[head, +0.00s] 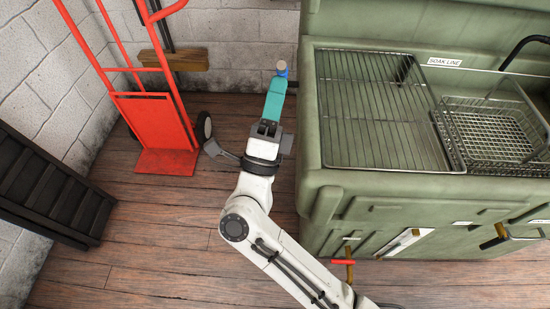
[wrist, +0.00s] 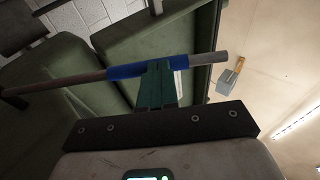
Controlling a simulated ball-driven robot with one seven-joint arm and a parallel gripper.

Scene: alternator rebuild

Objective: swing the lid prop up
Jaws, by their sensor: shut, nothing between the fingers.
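The lid prop is a thin grey rod with a blue sleeve (wrist: 125,71). In the wrist view it crosses from the left edge to right of centre. My gripper (head: 275,92) has teal fingers and is shut and empty beside the green tank. In the wrist view my fingertips (wrist: 158,66) overlap the blue sleeve; I cannot tell whether they touch it. The green lid (head: 430,25) stands behind the tank's top.
The green tank (head: 325,190) holds a wire rack (head: 370,110) and a wire basket (head: 500,130), with a SOAK LINE label (head: 444,62). A red hand truck (head: 145,120) stands left, and dark steps (head: 45,190) are at far left. A red-handled valve (head: 343,262) sticks out low in front. Wooden floor lies between.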

